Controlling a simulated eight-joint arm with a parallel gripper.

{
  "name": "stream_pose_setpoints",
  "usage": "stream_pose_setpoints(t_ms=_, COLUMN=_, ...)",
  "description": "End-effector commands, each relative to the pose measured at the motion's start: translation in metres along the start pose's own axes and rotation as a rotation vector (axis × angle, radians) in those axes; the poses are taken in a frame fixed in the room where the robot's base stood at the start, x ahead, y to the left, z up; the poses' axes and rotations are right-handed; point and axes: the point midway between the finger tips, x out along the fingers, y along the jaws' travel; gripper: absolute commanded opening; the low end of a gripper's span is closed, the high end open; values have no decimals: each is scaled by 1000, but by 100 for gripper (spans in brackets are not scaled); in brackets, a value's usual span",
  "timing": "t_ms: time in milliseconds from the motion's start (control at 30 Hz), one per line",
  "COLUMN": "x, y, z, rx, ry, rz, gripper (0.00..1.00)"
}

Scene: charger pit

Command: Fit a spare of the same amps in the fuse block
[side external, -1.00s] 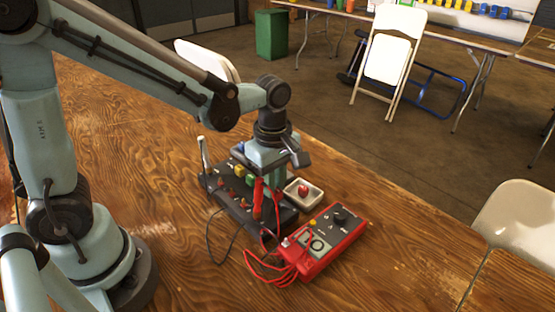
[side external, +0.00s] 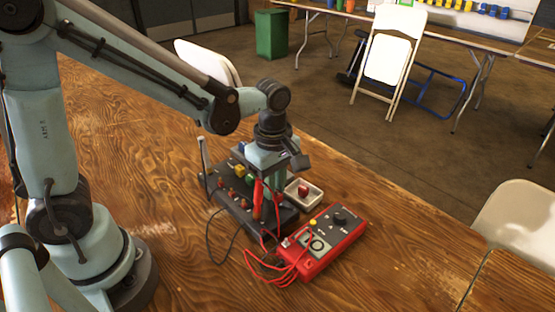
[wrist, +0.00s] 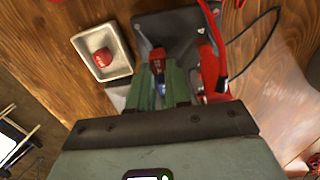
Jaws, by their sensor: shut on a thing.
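The dark fuse block (side external: 234,202) stands on the table with several coloured fuses in it. In the wrist view its dark body (wrist: 184,24) lies beyond my fingers. My gripper (wrist: 160,72) points down over the block's right part, with its green fingers shut on a small red fuse (wrist: 157,60). Whether the fuse's legs are in a slot is hidden. A white tray (side external: 317,198) sits beside the block with a red fuse (side external: 304,190) in it; the tray (wrist: 84,42) and that fuse (wrist: 102,57) also show in the wrist view.
A red meter (side external: 327,240) with coiled red leads lies in front of the tray. A red probe (side external: 257,200) stands at the block, close to my gripper, and a black lead loops on the table. The table's right front area is clear.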

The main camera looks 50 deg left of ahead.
Motion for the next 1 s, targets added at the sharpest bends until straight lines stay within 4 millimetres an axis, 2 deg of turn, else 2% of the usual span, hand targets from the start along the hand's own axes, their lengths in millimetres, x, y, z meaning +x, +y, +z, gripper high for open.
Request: stream_pose_setpoints(t_ms=1000, x=8, y=0, z=0, rx=0, ry=0, rz=0, gripper=0)
